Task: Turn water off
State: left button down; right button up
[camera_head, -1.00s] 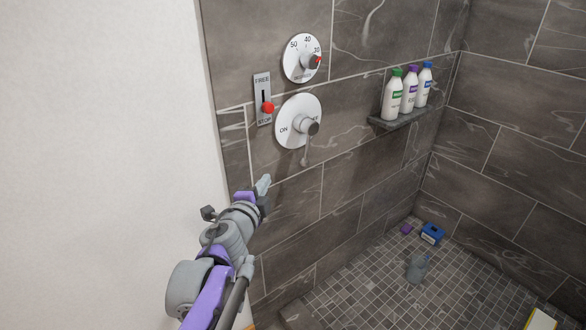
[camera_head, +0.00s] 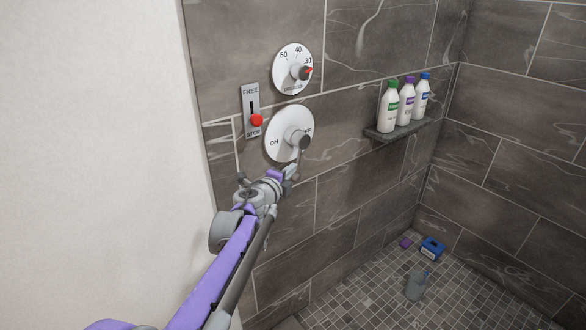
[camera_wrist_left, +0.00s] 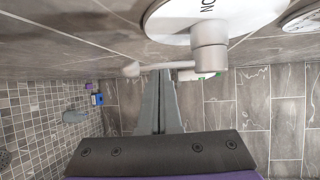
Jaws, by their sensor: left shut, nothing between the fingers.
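The round white ON/OFF water control (camera_head: 281,140) is on the tiled shower wall. Its grey knob (camera_head: 299,139) carries a thin lever that hangs down. My left gripper (camera_head: 292,172) is just below the knob, near the lever's lower end. In the left wrist view the gripper's fingers (camera_wrist_left: 160,85) are shut and empty. Their tips are close to the lever (camera_wrist_left: 160,66), which runs from the knob (camera_wrist_left: 209,45) to a rounded end. I cannot tell whether they touch it. My right gripper is not in view.
Above is the temperature dial (camera_head: 292,69), and left of it the FREE/STOP slider (camera_head: 252,110) with a red knob. Several bottles stand on a corner shelf (camera_head: 400,128) at right. A grey bottle (camera_head: 416,286) and a blue box (camera_head: 432,247) are on the floor.

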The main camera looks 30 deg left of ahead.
pick_arm(q)
jog(key=shift+x, duration=0.9)
jog(key=shift+w+d+f, duration=0.1)
jog(key=shift+w+f, duration=0.05)
jog(key=shift+w, duration=0.1)
jog(key=w+d+n+t+p, duration=0.1)
jog(key=w+d+t+p, duration=0.1)
jog(key=w+p, duration=0.2)
jog(key=shift+w+d+f+t, duration=0.2)
jog(key=shift+w+f+t, duration=0.1)
jog(key=shift+w, duration=0.6)
dwell(0.8)
